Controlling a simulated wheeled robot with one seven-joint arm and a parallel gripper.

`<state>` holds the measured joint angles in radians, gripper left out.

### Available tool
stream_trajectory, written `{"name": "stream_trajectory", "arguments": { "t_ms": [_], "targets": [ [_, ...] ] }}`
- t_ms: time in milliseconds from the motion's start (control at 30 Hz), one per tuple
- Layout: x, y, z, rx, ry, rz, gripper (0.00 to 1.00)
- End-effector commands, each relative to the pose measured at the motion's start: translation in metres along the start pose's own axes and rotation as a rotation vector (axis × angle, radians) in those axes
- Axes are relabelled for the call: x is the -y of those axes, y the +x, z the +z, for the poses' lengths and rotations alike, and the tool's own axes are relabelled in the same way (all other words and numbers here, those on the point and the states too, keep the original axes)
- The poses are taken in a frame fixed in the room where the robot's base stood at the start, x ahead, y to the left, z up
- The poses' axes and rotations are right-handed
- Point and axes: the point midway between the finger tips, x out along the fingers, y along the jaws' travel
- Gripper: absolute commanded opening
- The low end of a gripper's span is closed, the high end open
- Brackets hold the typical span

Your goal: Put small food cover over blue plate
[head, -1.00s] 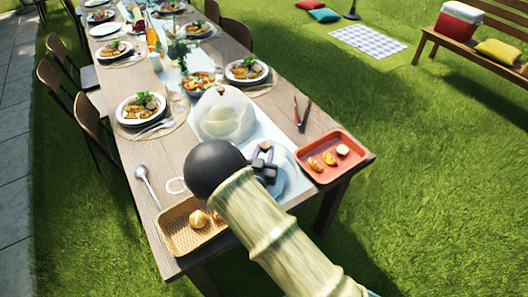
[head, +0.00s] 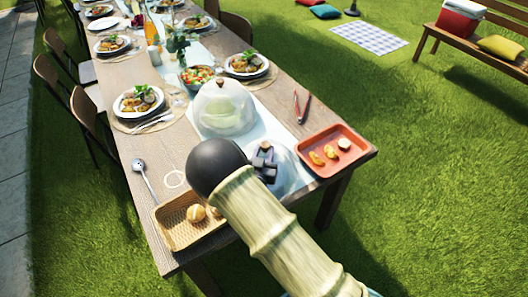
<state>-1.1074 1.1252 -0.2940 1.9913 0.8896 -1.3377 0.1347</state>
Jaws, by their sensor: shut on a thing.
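My gripper (head: 264,166) is above the near end of the table, partly hidden behind my own arm. It is shut on the brown knob of the small food cover (head: 288,168), a clear dome that shows faintly below and right of the fingers. The blue plate lies under or behind this dome and is hard to make out. I cannot tell whether the cover rests on it or hangs just above. A larger clear dome (head: 223,112) with a dark knob stands just beyond, on the pale runner.
A red tray (head: 350,163) with food pieces is at the right edge, with tongs (head: 302,107) beyond it. A bread basket (head: 176,232) is at the near left corner, near a ladle (head: 141,172). Set plates (head: 138,103) and a salad bowl (head: 197,76) fill the table farther back.

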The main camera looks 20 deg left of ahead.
Motion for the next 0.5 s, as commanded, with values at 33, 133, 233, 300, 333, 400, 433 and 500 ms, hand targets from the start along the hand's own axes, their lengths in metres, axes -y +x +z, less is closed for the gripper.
{"name": "stream_trajectory", "arguments": {
  "t_ms": [33, 133, 233, 300, 333, 400, 433, 500],
  "targets": [
    [0.0, 0.0001, 0.0, -0.001, 0.0, 0.0, 0.0],
    [-0.0001, 0.0001, 0.0014, -0.001, 0.0, 0.0, 0.0],
    [-0.0001, 0.0001, 0.0031, -0.001, 0.0, 0.0, 0.0],
    [-0.0001, 0.0001, 0.0041, -0.001, 0.0, 0.0, 0.0],
    [-0.0001, 0.0001, 0.0046, -0.001, 0.0, 0.0, 0.0],
    [-0.0001, 0.0001, 0.0056, -0.001, 0.0, 0.0, 0.0],
    [-0.0001, 0.0002, 0.006, -0.001, 0.0, 0.0, 0.0],
    [-0.0001, 0.0002, 0.0069, -0.001, 0.0, 0.0, 0.0]
  ]
}}
